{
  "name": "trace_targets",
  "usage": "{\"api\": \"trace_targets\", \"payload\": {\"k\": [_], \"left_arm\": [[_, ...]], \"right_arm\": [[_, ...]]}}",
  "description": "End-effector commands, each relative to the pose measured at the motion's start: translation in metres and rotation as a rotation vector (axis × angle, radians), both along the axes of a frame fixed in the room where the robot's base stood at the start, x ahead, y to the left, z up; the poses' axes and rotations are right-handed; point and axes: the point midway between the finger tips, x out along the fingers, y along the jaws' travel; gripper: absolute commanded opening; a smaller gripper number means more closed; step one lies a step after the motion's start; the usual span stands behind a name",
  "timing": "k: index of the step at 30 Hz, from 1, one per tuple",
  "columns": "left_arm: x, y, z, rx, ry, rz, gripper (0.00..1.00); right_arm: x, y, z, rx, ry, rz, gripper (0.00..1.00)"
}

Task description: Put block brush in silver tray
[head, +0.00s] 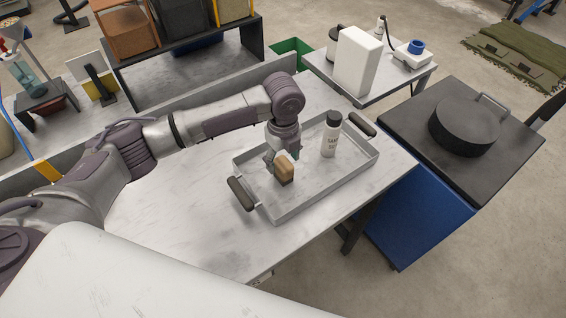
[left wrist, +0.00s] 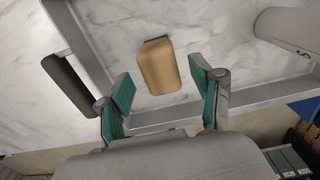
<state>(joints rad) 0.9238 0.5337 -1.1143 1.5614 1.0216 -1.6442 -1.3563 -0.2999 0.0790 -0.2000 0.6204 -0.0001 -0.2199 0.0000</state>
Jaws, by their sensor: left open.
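The silver tray (head: 320,188) lies on the table with a dark handle at each end. The block brush (head: 285,166), with a tan wooden back and dark bristles below, is inside the tray walls near its left end and appears to rest on the floor. My left gripper (head: 281,158) is right at the brush, partly behind it in the head view. In the left wrist view the green-padded fingers (left wrist: 164,92) are spread apart, with the brush (left wrist: 156,66) just beyond and between them, a gap on both sides. My right gripper is not in view.
A white bottle with a black cap (head: 331,134) stands in the tray right of the brush. The table (head: 185,215) is clear in front of the tray. A side table with a white box (head: 358,62) and a black-topped blue cabinet (head: 415,215) stand to the right.

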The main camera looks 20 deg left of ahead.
Motion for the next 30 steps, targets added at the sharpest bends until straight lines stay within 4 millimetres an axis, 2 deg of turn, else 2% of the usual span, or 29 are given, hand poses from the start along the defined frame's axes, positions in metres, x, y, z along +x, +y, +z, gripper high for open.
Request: {"api": "trace_targets", "payload": {"k": [9,15,20,30], "left_arm": [[0.001,-0.001,0.068,-0.003,-0.005,0.0,0.66],[0.001,-0.001,0.095,-0.002,-0.002,0.001,0.66],[0.0,0.0,0.102,-0.001,0.0,0.001,0.66],[0.0,-0.001,0.103,-0.001,0.0,0.001,0.66]], "right_arm": [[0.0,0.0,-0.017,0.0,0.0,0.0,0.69],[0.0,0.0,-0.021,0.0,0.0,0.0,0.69],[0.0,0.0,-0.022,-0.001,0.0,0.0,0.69],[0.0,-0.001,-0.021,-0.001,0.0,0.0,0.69]]}}
